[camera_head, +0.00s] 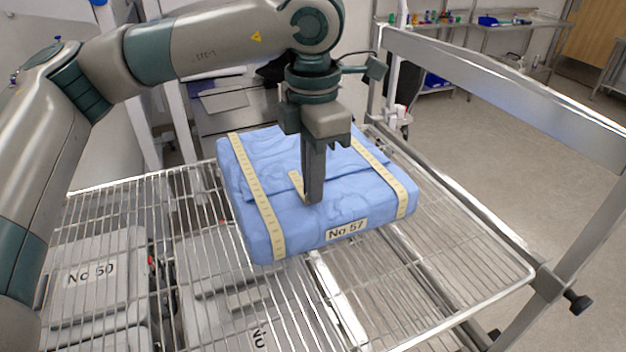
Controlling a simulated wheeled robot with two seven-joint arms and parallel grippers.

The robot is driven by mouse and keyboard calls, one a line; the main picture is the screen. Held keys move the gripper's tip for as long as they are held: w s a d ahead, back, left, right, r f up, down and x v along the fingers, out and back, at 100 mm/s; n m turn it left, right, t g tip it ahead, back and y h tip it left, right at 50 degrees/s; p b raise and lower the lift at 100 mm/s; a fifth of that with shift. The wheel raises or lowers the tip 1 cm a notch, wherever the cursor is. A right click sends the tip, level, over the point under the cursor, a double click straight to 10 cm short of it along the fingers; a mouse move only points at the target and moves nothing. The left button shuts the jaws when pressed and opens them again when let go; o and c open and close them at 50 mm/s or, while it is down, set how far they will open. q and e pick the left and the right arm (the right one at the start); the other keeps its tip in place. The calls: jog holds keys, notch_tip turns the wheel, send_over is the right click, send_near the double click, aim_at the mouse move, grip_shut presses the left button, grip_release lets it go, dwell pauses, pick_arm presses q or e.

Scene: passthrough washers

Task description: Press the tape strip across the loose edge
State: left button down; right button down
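A blue wrapped package (285,205) lies on the wire rack. A short cream tape strip (296,183) lies on its top at the edge of a fold, partly hidden by my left gripper. My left gripper (314,192) points straight down, its fingers together as one narrow column. Its tips are at the package's top, just right of the short strip; whether they touch is hard to tell. Two long marked tape bands cross the package, one on the left (258,200) and one on the right (380,165). My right gripper is out of view.
The wire rack (455,250) has bare room right of the package. Grey cases, one labelled "No 50" (90,272), show under the wires. A metal frame rail (500,80) runs along the right. Shelving stands at the back.

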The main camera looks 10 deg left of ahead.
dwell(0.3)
pick_arm(q)
jog(key=c, duration=1.9)
grip_release()
jog(key=shift+r, duration=0.15)
jog(key=shift+r+b, duration=0.4)
jog(key=shift+r, duration=0.25)
jog(key=shift+r+b, duration=1.95)
jog(key=shift+r, duration=5.95)
